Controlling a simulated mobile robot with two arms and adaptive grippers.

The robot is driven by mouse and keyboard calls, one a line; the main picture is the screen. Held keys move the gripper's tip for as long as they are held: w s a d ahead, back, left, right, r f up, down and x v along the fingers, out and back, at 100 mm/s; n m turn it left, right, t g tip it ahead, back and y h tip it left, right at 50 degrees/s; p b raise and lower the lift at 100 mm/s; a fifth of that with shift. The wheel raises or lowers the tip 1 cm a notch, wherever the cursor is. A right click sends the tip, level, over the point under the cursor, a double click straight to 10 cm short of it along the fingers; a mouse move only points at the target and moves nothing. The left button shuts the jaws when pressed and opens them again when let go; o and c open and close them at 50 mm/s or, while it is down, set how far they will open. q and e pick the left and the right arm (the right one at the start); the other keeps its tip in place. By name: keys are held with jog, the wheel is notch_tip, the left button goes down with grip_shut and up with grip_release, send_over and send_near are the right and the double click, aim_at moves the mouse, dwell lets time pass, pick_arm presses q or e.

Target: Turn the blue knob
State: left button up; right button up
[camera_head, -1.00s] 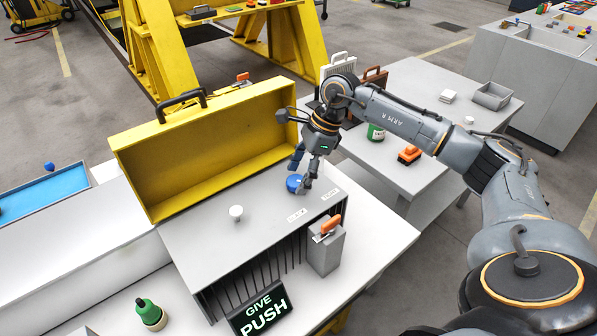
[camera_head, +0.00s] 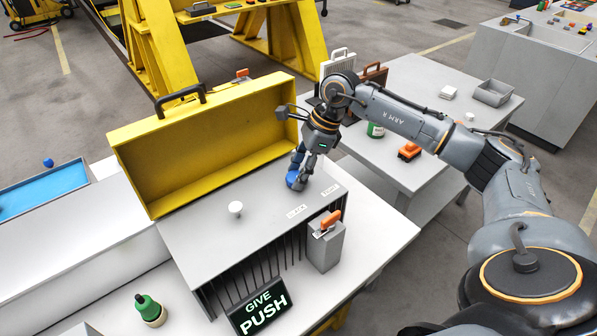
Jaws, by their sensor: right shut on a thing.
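The blue knob (camera_head: 293,183) sits on the grey top of the control box (camera_head: 205,245), near its right end and just behind two small white labels. My right gripper (camera_head: 299,172) reaches down from above and is shut on the blue knob; its fingers hide part of the knob. A white knob (camera_head: 235,208) stands on the same top to the left. My left gripper is not in view.
An open yellow lid (camera_head: 215,150) rises behind the box top. An orange-handled lever (camera_head: 328,235) and a "GIVE PUSH" sign (camera_head: 260,306) stand at the front. A green bottle (camera_head: 150,310) is at front left. A side table (camera_head: 440,135) holds several items.

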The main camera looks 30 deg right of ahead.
jog(key=m+t+b, duration=0.1)
jog(key=m+b, duration=0.1)
jog(key=m, duration=0.1)
jog(key=shift+s+a+f, duration=0.1)
jog(key=shift+f, duration=0.05)
jog(key=shift+m+t+h+b, duration=0.4)
jog(key=shift+m+h+b, duration=0.35)
jog(key=shift+m, duration=0.55)
jog(key=shift+r, duration=0.2)
jog(key=o, duration=1.1)
jog(key=shift+o, duration=0.2)
jog(key=v, duration=1.2)
jog(key=shift+f, duration=0.1)
